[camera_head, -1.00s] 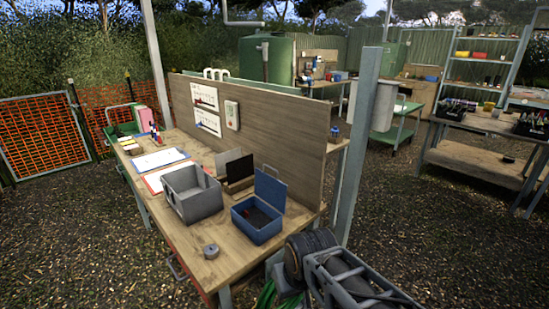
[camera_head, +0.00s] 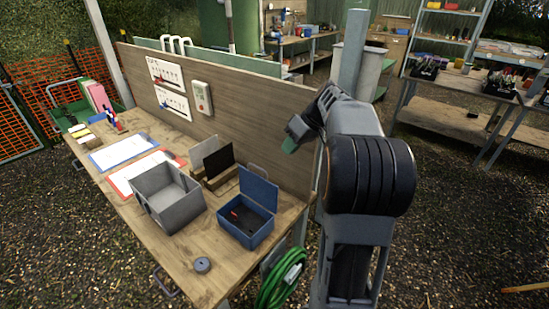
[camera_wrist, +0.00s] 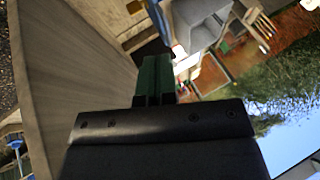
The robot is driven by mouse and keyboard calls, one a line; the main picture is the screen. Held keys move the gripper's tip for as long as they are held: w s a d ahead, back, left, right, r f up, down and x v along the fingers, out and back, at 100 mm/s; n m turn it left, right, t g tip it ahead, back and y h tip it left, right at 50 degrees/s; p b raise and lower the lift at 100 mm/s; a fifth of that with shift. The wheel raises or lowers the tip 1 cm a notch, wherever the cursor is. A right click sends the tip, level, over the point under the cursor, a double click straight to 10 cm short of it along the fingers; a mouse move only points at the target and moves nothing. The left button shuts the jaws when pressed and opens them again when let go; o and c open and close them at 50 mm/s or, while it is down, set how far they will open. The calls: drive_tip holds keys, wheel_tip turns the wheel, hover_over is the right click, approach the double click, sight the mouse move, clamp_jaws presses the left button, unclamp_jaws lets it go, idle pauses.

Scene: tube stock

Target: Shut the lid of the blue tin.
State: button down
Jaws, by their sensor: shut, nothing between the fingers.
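The blue tin (camera_head: 240,234) stands on the wooden bench near its right end, with a small red item and dark contents inside. Its blue lid (camera_head: 259,188) is open, standing up and leaning slightly back toward the panel. My gripper (camera_head: 289,147) has green fingers, closed together and empty. In the head view it shows above and right of the lid, in front of the panel, apart from the lid. In the wrist view the closed fingers (camera_wrist: 158,62) point toward a blue edge (camera_wrist: 158,20), which looks like the lid; I cannot tell the gap.
A grey open box (camera_head: 168,200) stands left of the tin. Behind are a dark upright plate in a wooden holder (camera_head: 215,176) and the wooden panel (camera_head: 240,100). A grey disc (camera_head: 203,264) lies near the front edge. A grey post (camera_head: 352,55) rises behind my arm.

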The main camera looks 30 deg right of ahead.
drive_tip(key=p+x, duration=0.1)
drive_tip(key=x, duration=0.8)
drive_tip(key=shift+w+d+p, duration=0.25)
drive_tip(key=shift+w+p, duration=0.1)
drive_tip(key=shift+p, duration=0.05)
drive_tip(key=shift+f, duration=0.15)
